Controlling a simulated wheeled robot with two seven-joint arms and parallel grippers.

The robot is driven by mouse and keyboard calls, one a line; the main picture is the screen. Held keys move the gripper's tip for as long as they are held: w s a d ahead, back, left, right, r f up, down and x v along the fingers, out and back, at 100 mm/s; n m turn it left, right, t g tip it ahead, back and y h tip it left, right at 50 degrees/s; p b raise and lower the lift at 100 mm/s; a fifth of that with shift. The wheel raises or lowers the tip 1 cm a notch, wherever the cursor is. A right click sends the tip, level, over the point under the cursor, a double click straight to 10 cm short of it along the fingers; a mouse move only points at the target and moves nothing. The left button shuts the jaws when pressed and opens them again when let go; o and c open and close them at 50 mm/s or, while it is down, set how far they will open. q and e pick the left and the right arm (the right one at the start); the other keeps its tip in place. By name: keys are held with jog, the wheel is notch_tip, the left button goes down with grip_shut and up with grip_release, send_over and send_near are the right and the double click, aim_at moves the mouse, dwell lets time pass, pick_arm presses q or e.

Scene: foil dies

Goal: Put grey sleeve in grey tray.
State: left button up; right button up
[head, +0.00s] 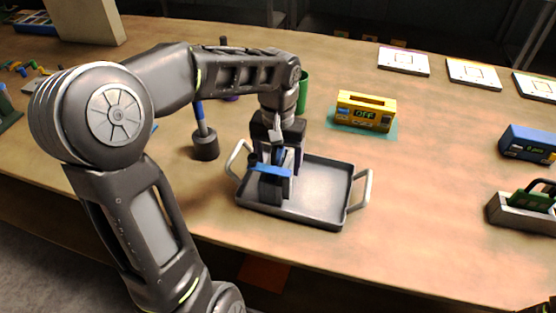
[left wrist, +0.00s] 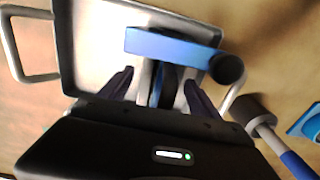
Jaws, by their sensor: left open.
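The grey tray (head: 318,190) lies near the table's front edge, with a loop handle at each end; it also shows in the left wrist view (left wrist: 88,45). My left gripper (head: 276,150) points down over the tray's left part. A grey piece with a blue bar and a dark round knob (head: 272,188), seemingly the grey sleeve, is under it, within the tray's outline. In the left wrist view, my open fingers (left wrist: 160,92) are on either side of its narrow part, below the blue bar (left wrist: 170,46). Whether it touches the tray floor is hard to tell. My right gripper is not visible.
A dark round-based post with a blue grip (head: 205,145) stands left of the tray. A yellow box (head: 364,112) with a display sits on a teal mat behind it. A green cup (head: 303,92) is behind my wrist.

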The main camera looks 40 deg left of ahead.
pick_arm(q)
jog(key=shift+r, duration=0.1)
notch_tip(320, 180, up, 8)
notch_tip(320, 180, up, 4)
jog(key=shift+f+p, duration=0.1)
jog(key=shift+p, duration=0.85)
